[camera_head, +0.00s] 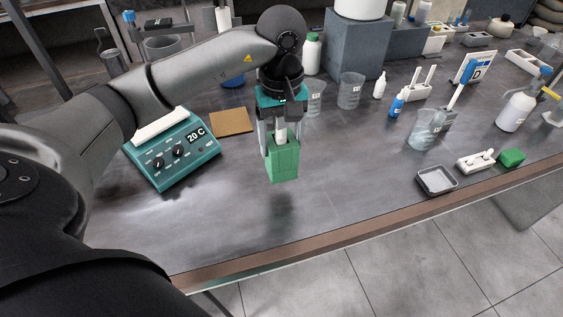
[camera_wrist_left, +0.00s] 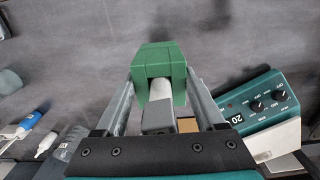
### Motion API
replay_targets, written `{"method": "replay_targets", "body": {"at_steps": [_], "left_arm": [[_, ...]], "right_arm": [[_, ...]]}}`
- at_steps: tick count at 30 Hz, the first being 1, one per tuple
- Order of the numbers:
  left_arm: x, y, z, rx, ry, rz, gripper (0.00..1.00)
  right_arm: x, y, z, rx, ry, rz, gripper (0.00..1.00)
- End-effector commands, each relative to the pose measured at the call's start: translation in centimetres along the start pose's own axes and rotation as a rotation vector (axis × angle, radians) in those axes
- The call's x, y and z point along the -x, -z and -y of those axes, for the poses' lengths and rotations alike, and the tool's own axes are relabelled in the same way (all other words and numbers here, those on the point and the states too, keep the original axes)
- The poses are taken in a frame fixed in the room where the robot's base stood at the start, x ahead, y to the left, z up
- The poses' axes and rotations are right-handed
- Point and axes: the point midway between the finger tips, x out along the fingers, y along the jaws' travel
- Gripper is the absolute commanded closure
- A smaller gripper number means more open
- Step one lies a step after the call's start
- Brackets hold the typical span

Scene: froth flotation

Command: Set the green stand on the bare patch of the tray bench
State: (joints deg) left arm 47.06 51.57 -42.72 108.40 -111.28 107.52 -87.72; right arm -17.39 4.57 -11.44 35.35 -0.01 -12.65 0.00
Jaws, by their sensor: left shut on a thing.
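My left gripper (camera_head: 279,140) is shut on the green stand (camera_head: 284,163), a small block-like piece held roughly upright. A dark shadow lies on the bench below it, so the stand seems to hang above the surface. In the left wrist view the stand (camera_wrist_left: 160,62) sits between the two fingers (camera_wrist_left: 160,88), with a pale post or tube behind it. The dark grey bench (camera_head: 330,200) has a wooden front edge. A wide bare area of its top lies under and around the stand. My right gripper is not in view.
A teal heater box (camera_head: 175,150) reading 20 C and a brown square mat (camera_head: 231,122) lie left of the stand. Clear beakers (camera_head: 350,92) stand behind it. A small grey tray (camera_head: 437,180), a white holder (camera_head: 475,160) and a green block (camera_head: 512,158) lie along the right front.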

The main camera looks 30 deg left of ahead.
Motion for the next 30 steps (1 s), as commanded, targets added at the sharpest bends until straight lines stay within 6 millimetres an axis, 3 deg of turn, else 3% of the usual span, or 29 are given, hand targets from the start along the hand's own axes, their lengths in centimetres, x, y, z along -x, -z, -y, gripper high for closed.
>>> {"method": "replay_targets", "body": {"at_steps": [8,15,27,28,30], "left_arm": [[-2.5,0.0,0.0,-0.001,0.000,0.001,1.00],[-5.9,-0.1,0.0,-0.001,0.001,0.002,1.00],[-6.5,0.0,0.0,-0.001,-0.002,-0.002,1.00],[-6.4,0.0,0.0,-0.001,-0.001,-0.001,0.25],[-6.4,0.0,0.0,-0.001,-0.001,-0.001,0.17]], "right_arm": [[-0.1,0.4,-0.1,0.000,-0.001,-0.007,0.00],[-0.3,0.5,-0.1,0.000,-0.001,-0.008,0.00],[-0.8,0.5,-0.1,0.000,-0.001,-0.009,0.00],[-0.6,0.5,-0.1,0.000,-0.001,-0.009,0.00],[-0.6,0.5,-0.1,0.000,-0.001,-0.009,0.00]]}}
